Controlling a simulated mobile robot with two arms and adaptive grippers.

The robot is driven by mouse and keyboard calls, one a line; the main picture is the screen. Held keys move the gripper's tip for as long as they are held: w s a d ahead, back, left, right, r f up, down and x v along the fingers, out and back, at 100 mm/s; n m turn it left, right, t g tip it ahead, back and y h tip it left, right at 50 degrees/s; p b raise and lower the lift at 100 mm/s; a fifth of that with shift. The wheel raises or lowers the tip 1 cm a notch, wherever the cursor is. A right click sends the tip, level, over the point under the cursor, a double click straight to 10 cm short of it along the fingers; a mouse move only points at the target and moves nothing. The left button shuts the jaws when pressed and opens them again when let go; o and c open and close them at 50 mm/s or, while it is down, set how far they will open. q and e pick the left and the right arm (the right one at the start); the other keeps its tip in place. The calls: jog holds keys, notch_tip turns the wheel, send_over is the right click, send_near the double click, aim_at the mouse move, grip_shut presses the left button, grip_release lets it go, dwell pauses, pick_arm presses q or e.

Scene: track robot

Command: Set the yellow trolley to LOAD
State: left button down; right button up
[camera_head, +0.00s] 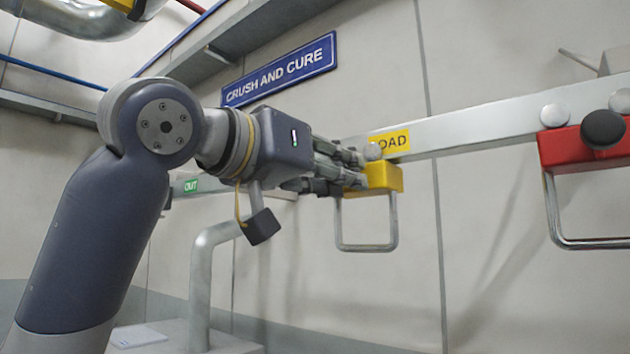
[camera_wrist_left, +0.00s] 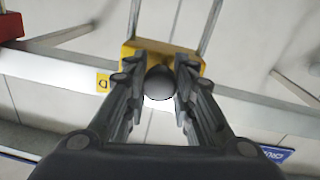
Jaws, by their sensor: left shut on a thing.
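The yellow trolley (camera_head: 384,178) hangs on a pale metal rail, with a wire loop below it. It is right beside and slightly below the yellow LOAD label (camera_head: 392,140), whose first letter is covered. My left gripper (camera_head: 350,172) reaches in from the left, its fingers at the trolley's front. In the left wrist view, the fingers are closed on the trolley's dark round knob (camera_wrist_left: 160,82), with the yellow body (camera_wrist_left: 142,48) behind it. The fingers hide the knob in the head view. My right gripper is not in view.
A red trolley (camera_head: 582,147) with a black knob hangs on the same rail (camera_head: 480,128) to the right; bare rail lies between the two. A green OUT label (camera_head: 191,185) is at the left. A blue CRUSH AND CURE sign (camera_head: 280,70) is on the wall above.

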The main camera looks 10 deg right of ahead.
aim_at(376, 165)
pick_arm(q)
jog(key=s+d, duration=0.3)
jog(key=shift+s+d+r+b, duration=0.25)
jog(key=shift+s+d+b, duration=0.05)
jog(key=shift+s, duration=0.2)
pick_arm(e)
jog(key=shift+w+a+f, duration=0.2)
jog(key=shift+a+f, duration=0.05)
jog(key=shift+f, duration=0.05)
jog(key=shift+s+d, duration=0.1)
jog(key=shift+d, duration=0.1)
pick_arm(q)
jog(key=c, duration=1.4)
grip_release()
jog(key=shift+o, duration=0.5)
jog(key=shift+s+d, duration=0.15)
jog(key=shift+d, duration=0.05)
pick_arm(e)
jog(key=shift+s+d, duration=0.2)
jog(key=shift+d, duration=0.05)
pick_arm(q)
jog(key=shift+f, duration=0.1)
jog(key=shift+s+a, duration=0.2)
jog(key=shift+a, duration=0.35)
jog(key=v, duration=1.1)
jog(key=shift+s+d, duration=0.2)
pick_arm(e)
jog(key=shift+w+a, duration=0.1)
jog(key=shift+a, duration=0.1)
